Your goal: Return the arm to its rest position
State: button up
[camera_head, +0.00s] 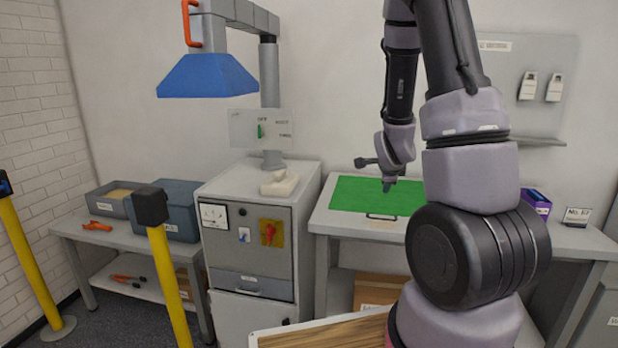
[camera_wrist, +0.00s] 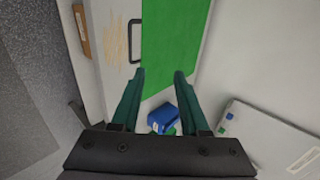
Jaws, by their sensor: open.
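My arm (camera_head: 470,180) rises on the right side of the head view, and its far part hangs down over the bench with the green mat (camera_head: 350,194). My gripper (camera_wrist: 160,75) shows in the wrist view with its two dark green fingers apart and nothing between them. In the head view the gripper end is small and dark, above the right part of the mat. The mat also shows in the wrist view (camera_wrist: 175,45), beyond the fingertips.
A grey cabinet (camera_head: 245,215) with a red switch stands left of the bench, under a blue hood (camera_head: 207,76). Yellow posts (camera_head: 168,280) stand at the left. A purple box (camera_head: 536,201) and a small sign (camera_head: 576,217) sit at the bench's right. A blue object (camera_wrist: 162,118) shows below the fingertips.

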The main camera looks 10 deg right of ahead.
jog(key=s+a+r+n+y, duration=0.2)
jog(key=s+a+r+n, duration=0.25)
jog(key=r, duration=0.35)
jog(key=s+a+r+n+y, duration=0.2)
jog(key=s+a+r+n, duration=0.1)
jog(key=a+r+n, duration=0.4)
jog(key=s+a+r+n+y, duration=0.1)
jog(key=s+a+r+n, duration=0.2)
jog(key=s, duration=0.4)
jog(key=s+a+r+n+g+y, duration=0.1)
jog(key=s+a+r+n, duration=0.2)
jog(key=s+r, duration=0.3)
jog(key=shift+s+a+r+n, duration=0.15)
jog(key=shift+s+r+n, duration=0.1)
jog(key=shift+s+n, duration=0.75)
jog(key=shift+m, duration=0.25)
